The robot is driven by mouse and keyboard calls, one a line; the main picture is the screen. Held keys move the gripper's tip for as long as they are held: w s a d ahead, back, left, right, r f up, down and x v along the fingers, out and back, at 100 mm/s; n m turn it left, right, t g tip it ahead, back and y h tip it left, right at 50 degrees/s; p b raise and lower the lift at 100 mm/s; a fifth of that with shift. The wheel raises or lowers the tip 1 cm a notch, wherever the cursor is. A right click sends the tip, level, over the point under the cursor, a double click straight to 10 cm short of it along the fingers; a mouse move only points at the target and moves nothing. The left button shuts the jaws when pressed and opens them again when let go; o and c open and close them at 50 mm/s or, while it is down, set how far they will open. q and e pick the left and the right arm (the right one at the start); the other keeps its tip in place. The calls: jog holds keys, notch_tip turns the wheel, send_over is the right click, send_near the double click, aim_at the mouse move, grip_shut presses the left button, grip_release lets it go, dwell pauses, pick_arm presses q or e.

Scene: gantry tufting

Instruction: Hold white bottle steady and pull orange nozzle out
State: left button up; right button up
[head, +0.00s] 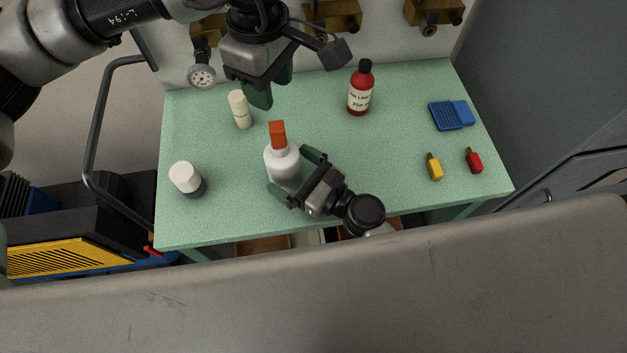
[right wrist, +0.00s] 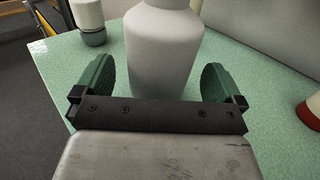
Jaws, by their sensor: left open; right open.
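The white bottle (head: 283,168) stands upright on the green table, with the orange nozzle (head: 278,134) seated on its top. My right gripper (head: 296,174) is open, with its green fingers on either side of the bottle's lower body. In the right wrist view the bottle (right wrist: 160,50) stands between the spread fingers, with gaps on both sides; its nozzle is out of that view. My left gripper (head: 271,92) is open and empty, above the table behind the nozzle and apart from it.
A cream bottle (head: 240,110) and a red bottle (head: 360,90) stand toward the back of the green table (head: 320,130). A white-capped grey jar (head: 186,178) is at left. A blue tray (head: 447,116), a yellow item (head: 434,167) and a red item (head: 474,160) lie at right.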

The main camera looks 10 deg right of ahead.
aim_at(276, 126)
jog(key=shift+x, duration=1.5)
jog(key=c, duration=1.2)
pick_arm(q)
jog(key=shift+o, duration=1)
jog(key=m, duration=0.1)
jog(key=f+m, duration=0.1)
jog(key=m, duration=0.3)
jog(key=shift+f, duration=0.3)
jog(key=m, duration=0.2)
jog(key=f+m, duration=0.1)
jog(key=m, duration=0.2)
jog(key=shift+f+m, duration=0.25)
jog(key=shift+m, duration=0.05)
jog(key=shift+f, duration=4.5)
